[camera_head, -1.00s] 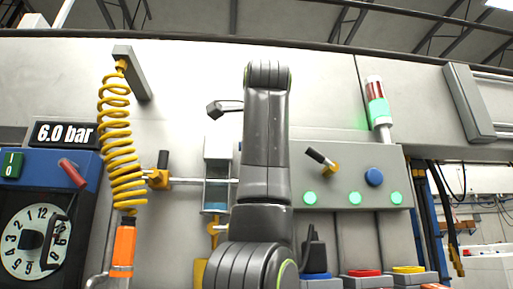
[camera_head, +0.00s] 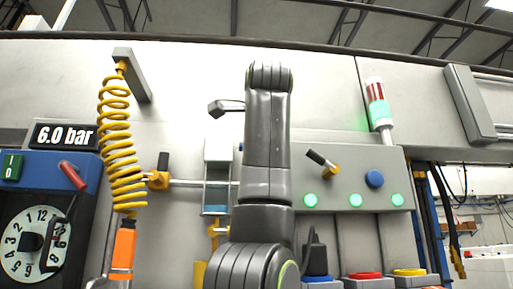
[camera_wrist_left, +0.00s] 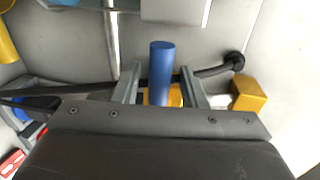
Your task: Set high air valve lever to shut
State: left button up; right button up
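A blue cylindrical lever handle (camera_wrist_left: 161,72) with a yellow base stands in the left wrist view. My left gripper (camera_wrist_left: 161,80) is open, with one finger on each side of the handle and a visible gap to both. In the head view my left arm rises through the middle and hides this gripper and nearly all of the lever. A small blue patch (camera_head: 241,146) shows at the arm's left edge. It cannot be told whether this is the handle. A black-handled yellow valve (camera_head: 159,179) is left of the arm, on a horizontal pipe. My right gripper is out of view.
A yellow coiled hose (camera_head: 121,150) hangs at left, near a pressure display (camera_head: 65,135) and a dial (camera_head: 35,243). A control panel (camera_head: 352,162) with a black-handled lever (camera_head: 322,163) and green lights is to the right. A black tube (camera_wrist_left: 215,70) and yellow block (camera_wrist_left: 250,95) lie close to the gripper.

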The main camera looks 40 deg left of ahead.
pick_arm(q)
jog(key=b+v, duration=0.3)
jog(key=v, duration=1.4)
jog(key=shift+s+r, duration=0.15)
jog(key=shift+s, duration=0.05)
jog(key=shift+d, duration=0.1)
